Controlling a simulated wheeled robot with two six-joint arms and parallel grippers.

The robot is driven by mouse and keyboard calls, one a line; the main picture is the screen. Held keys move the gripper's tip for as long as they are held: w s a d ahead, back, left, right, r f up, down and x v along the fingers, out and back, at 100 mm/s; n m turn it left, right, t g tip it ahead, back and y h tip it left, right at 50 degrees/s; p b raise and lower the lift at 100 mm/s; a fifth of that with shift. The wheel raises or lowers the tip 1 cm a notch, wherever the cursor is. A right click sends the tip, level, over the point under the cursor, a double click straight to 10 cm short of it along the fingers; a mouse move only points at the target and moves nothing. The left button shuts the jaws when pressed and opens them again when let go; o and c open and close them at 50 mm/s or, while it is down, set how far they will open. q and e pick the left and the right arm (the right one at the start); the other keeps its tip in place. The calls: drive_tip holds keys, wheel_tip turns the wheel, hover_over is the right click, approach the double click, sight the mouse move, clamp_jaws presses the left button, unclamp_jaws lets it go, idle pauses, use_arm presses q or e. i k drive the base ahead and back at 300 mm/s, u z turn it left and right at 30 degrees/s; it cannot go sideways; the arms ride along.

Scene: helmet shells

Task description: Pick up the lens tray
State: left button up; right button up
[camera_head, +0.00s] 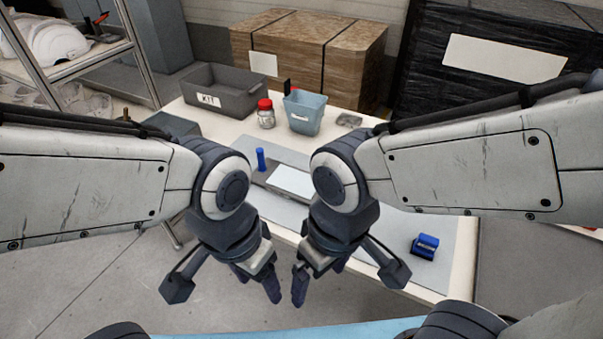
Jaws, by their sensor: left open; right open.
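A flat, pale, rectangular tray-like thing (292,181) lies on the grey mat, between my two arms; it looks like the lens tray, though I cannot see lenses in it. Its right end is close to my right arm's outline and may be partly hidden. My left gripper (258,281) is open and empty, pointing down in front of the table's near edge. My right gripper (317,277) is open and empty just to its right, also pointing down. Both are nearer to me than the tray and apart from it.
On the table (188,108) stand a grey KIT bin (222,97), a red-lidded jar (265,115), a blue-grey bin (304,112) and a small grey dish (349,119). A blue upright thing (261,159) stands beside the tray. A blue object (425,246) lies on the mat's right.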

sight(292, 183)
drive_tip(key=u, duration=0.55)
drive_tip(key=k, duration=0.8)
drive_tip(key=u, duration=0.95)
drive_tip(key=k, duration=0.4)
drive_tip(key=u, duration=0.45)
drive_tip(key=i, duration=1.7)
drive_tip(key=z, duration=0.8)
drive_tip(key=i, duration=1)
drive_tip(key=z, duration=1.6)
drive_tip(key=i, duration=0.65)
drive_tip(key=z, duration=0.6)
